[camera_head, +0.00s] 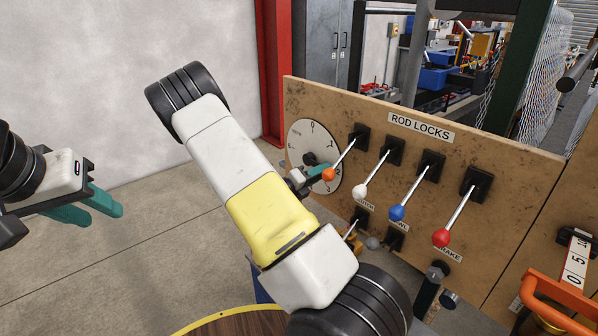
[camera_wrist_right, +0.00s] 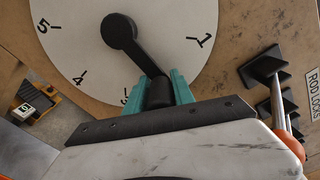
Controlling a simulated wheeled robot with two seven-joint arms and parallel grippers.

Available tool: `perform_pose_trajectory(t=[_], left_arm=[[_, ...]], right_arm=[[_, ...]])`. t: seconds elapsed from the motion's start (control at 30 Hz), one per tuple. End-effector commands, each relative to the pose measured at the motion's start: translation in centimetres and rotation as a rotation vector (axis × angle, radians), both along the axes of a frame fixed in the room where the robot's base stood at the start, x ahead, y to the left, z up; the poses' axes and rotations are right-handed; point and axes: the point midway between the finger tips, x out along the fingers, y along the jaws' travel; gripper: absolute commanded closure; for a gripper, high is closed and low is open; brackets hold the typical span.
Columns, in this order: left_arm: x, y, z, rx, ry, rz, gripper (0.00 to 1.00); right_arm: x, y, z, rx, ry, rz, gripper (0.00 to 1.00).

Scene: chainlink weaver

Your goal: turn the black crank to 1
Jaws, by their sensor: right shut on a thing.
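The black crank (camera_wrist_right: 137,55) is mounted on a round white dial (camera_wrist_right: 75,50) with black numbers. In the right wrist view its arm runs from the hub down and right to its handle, pointing to the right of the 3 and well short of the 1. My right gripper (camera_wrist_right: 160,92) is shut on the handle, a teal finger on each side. The dial number behind the gripper is hidden. In the head view the dial (camera_head: 301,137) is at the panel's left end, partly covered by my right gripper (camera_head: 314,173). My left gripper (camera_head: 95,207) is open and empty at the left, away from the panel.
Levers with orange (camera_head: 328,174), white (camera_head: 359,191), blue (camera_head: 397,213) and red (camera_head: 440,237) knobs stick out of the panel (camera_head: 500,170) right of the dial. The orange knob is close to my right gripper. A round wooden top (camera_head: 235,325) stands below.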

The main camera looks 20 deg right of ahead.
Motion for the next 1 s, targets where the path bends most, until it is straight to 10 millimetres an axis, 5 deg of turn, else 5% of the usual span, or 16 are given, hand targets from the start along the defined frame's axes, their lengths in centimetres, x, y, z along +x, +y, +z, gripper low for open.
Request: perform_pose_trajectory(t=[0.5,1.0], left_arm=[[0.0,0.0,0.0,0.000,0.000,0.000,0.64],[0.0,0.0,0.0,0.000,0.000,0.000,0.64]], right_arm=[[1.2,0.3,4.4,-0.164,0.435,0.000,1.00],[2.6,0.8,6.2,-0.253,0.691,0.004,1.00]])
